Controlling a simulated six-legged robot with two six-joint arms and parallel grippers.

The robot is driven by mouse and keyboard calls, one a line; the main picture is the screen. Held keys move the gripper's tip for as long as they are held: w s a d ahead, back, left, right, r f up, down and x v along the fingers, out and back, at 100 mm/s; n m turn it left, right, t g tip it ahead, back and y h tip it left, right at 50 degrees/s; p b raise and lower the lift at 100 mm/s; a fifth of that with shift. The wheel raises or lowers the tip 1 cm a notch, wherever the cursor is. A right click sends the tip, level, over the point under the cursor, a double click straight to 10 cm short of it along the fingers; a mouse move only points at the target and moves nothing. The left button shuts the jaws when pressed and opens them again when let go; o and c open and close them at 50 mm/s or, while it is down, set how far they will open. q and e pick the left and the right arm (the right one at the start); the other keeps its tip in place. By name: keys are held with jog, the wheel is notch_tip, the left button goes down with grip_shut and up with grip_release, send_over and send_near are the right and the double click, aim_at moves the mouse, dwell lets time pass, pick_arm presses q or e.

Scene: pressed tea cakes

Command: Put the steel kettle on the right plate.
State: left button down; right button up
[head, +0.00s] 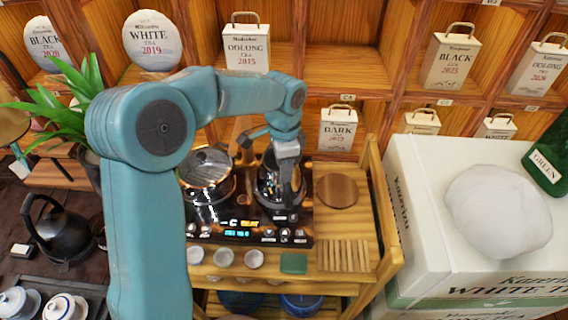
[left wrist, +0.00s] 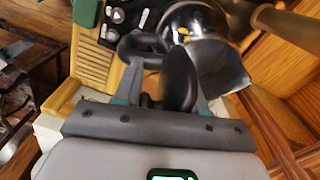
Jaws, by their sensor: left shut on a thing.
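The steel kettle (head: 266,186) is over the right side of the black two-plate cooker (head: 240,234). It also shows in the left wrist view (left wrist: 205,48), shiny with a dark handle. My left gripper (head: 288,188) is shut on the kettle's handle; its fingers flank the handle in the left wrist view (left wrist: 168,88). The right plate is hidden under the kettle and gripper, and I cannot tell whether the kettle touches it. A steel pot with a glass lid (head: 205,168) is on the cooker's left side. My right gripper is not in view.
Right of the cooker are a round wooden board (head: 337,190) and a slatted wooden mat (head: 344,255). Small white cups (head: 224,258) and a green box (head: 293,263) line the front. A black kettle (head: 58,232) stands far left. Wooden shelves with tea tins rise behind.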

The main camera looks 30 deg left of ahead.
pick_arm(q)
jog(key=shift+f+b, duration=0.45)
jog(key=shift+f, duration=0.1)
jog(key=c, duration=1)
grip_release()
jog(key=shift+o, duration=0.4)
notch_tip(320, 180, up, 11)
jog(key=p, duration=0.9)
jog(key=shift+s+f, duration=0.1)
